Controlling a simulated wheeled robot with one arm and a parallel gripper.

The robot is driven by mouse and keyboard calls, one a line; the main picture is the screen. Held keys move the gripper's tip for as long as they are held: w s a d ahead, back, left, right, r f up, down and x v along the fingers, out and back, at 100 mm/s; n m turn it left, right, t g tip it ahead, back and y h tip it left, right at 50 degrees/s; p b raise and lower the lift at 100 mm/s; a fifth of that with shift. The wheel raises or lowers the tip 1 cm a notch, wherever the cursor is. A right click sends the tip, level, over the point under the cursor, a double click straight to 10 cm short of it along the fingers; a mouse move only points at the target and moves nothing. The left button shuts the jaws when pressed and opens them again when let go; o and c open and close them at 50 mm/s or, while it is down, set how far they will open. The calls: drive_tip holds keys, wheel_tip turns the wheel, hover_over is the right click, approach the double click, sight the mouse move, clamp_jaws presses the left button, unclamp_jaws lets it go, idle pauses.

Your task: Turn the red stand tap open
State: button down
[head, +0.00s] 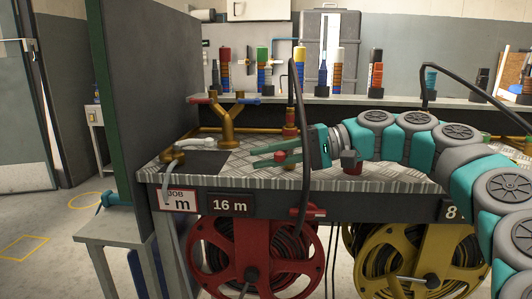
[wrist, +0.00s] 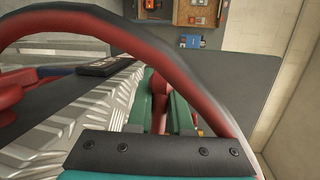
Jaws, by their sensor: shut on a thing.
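My gripper (head: 272,157) reaches in from the right over the metal bench top, its green fingers pointing left. It is shut on a red tap handle (head: 280,156), which shows between the fingers. The handle also shows as a red strip in the wrist view (wrist: 160,103). A brass and red post (head: 289,122) rises just behind the fingers. The fingers partly hide its lower part, so I cannot tell how the handle joins it or how far it is turned.
A dark hose (head: 297,75) arches down beside my gripper; a red arch (wrist: 130,22) crosses the wrist view. A brass fork (head: 228,122) with red and blue levers stands left. Red (head: 205,245) and yellow (head: 365,255) reels hang below. A grey-red block (head: 351,161) sits right of the gripper.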

drive_tip(key=shift+s+f, duration=0.1)
drive_tip(key=shift+f, duration=0.05)
drive_tip(key=c, duration=0.8)
unclamp_jaws()
drive_tip(key=shift+a, duration=0.1)
drive_tip(key=shift+c, duration=0.2)
drive_tip(key=shift+r, duration=0.2)
wheel_tip(320, 180, up, 3)
drive_tip(key=shift+s+r, duration=0.15)
drive_tip(key=shift+r, duration=0.05)
drive_tip(key=shift+o, duration=0.6)
drive_tip(key=shift+s+d+r, duration=0.15)
drive_tip(key=shift+s+d, duration=0.15)
drive_tip(key=shift+s, duration=0.4)
drive_tip(key=s, duration=0.4)
drive_tip(key=s+d+b, duration=0.1)
drive_tip(key=s, duration=0.4)
drive_tip(key=s+d+r+b, duration=0.1)
drive_tip(key=s, duration=0.4)
drive_tip(key=shift+d, duration=0.25)
drive_tip(key=shift+c, duration=0.6)
